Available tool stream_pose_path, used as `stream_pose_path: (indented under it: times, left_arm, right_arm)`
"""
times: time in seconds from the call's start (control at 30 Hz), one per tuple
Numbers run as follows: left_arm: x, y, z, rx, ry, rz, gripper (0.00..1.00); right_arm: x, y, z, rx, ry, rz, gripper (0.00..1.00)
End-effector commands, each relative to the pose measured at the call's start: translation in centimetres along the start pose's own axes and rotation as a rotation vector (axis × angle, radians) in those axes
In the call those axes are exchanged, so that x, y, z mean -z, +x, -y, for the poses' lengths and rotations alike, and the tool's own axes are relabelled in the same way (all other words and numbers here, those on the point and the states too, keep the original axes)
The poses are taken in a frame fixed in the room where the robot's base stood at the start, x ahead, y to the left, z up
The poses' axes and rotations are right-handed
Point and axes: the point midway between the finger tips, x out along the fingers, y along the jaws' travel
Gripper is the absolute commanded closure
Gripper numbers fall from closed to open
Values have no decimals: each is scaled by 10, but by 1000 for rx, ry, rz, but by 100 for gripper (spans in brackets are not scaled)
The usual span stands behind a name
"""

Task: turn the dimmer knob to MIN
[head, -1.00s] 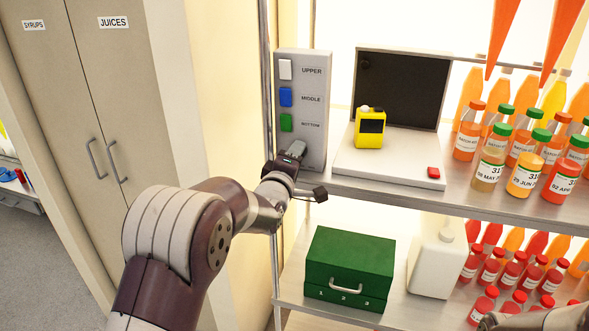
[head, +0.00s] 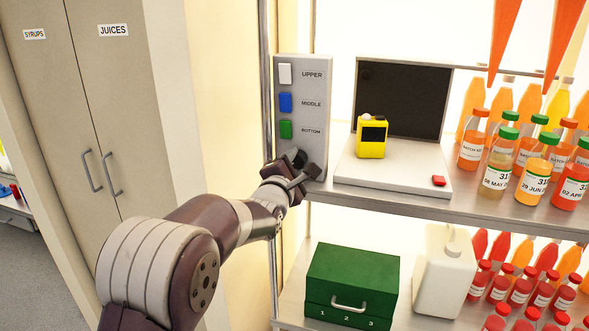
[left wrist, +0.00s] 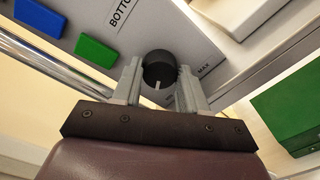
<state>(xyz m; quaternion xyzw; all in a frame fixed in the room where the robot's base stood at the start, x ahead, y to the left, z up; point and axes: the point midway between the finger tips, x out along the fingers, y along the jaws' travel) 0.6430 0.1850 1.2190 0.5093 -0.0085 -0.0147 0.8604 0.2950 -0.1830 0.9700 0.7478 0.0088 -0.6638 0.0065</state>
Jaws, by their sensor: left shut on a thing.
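The dimmer knob (left wrist: 160,68) is a round black knob on the grey switch panel (left wrist: 135,28). A short white pointer line on it points down in the left wrist view, toward my gripper's palm. The word MAX is printed to the right of the knob there; I see no MIN label. My left gripper (left wrist: 160,84) is shut on the knob, one finger on each side. In the head view my left gripper (head: 294,163) is at the panel's lower end and largely hides the knob. My right gripper is not in view.
White, blue and green switches (head: 285,129) sit above the knob, labelled UPPER, MIDDLE and BOTTOM. A metal post (head: 267,90) runs close left of the panel. Right of it are a yellow device (head: 371,149) and bottles. A green box (head: 350,270) is on the shelf below.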

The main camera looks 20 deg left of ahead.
Motion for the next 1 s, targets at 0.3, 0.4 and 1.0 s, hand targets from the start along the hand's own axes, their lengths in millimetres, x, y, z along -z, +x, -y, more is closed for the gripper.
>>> stream_pose_path:
  times: [0.3, 0.4, 1.0]
  left_arm:
    - [0, 0, 0, -1, -39, 1, 88]
    - [-1, 0, -1, -1, -39, 1, 88]
    - [0, -1, 0, -1, -38, 1, 33]
  right_arm:
    - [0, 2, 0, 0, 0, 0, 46]
    - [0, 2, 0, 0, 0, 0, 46]
    - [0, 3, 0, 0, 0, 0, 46]
